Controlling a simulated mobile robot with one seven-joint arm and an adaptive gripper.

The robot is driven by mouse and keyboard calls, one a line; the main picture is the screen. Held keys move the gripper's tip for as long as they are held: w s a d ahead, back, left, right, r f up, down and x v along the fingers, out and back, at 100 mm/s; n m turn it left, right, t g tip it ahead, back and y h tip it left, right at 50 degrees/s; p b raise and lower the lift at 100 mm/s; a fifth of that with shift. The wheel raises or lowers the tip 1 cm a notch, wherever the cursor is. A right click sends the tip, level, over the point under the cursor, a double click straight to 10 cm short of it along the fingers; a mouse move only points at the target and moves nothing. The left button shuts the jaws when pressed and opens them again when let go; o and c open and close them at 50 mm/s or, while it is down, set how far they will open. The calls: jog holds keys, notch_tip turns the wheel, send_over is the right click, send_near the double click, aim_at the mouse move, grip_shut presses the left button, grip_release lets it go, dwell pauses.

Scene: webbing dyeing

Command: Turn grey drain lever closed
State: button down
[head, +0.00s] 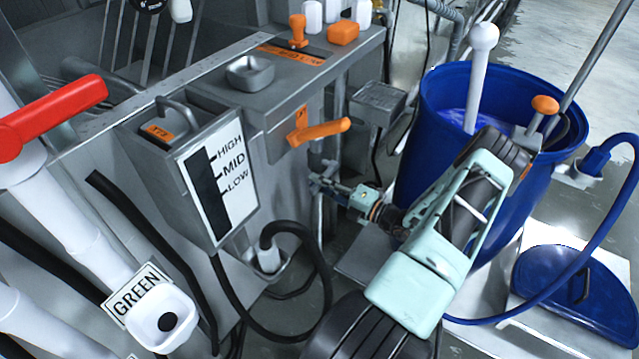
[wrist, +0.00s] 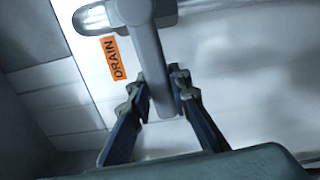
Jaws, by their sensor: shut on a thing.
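The grey drain lever (wrist: 149,52) shows in the wrist view as a grey bar running from a hub at the top down between my fingers. An orange DRAIN label (wrist: 114,58) is on the pale wall to its left. My gripper (wrist: 160,88) is shut on the lower part of the lever, with one finger on each side. In the head view my gripper (head: 326,182) reaches left to the pipework below the orange handle. There the lever is too small and too covered to make out clearly.
A blue barrel (head: 440,100) with a white rod stands behind my arm. An orange handle (head: 319,131) sticks out just above my gripper. The HIGH/MID/LOW level box (head: 214,185) and black hoses lie to the left. A blue lid (head: 570,300) lies at the lower right.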

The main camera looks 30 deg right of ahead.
jog(key=shift+r+m, duration=0.3)
jog(key=shift+m, duration=0.2)
jog(key=c, duration=1.8)
grip_release()
jog(key=shift+r, duration=0.1)
jog(key=shift+o, duration=0.2)
jog(key=v, duration=1.2)
